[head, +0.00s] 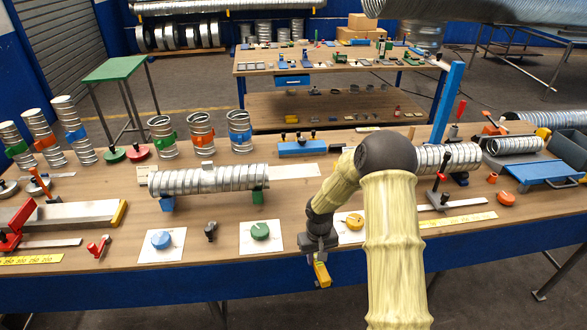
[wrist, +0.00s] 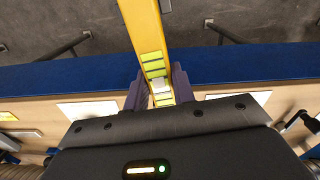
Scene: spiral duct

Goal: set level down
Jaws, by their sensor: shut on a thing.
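The level is a long yellow bar with lime-green vial windows. In the wrist view the level (wrist: 148,38) runs from between my fingers up past the table's blue front edge, over the floor. In the head view only a short yellow end of the level (head: 322,273) shows below my gripper (head: 319,252), at the front edge of the workbench (head: 205,262). My gripper (wrist: 158,92) is shut on the level, with one dark finger on each side. The level appears held clear of the tabletop; the exact gap cannot be told.
A small black clamp (head: 210,231) stands between two cards. A spiral duct (head: 209,180) lies behind on supports.

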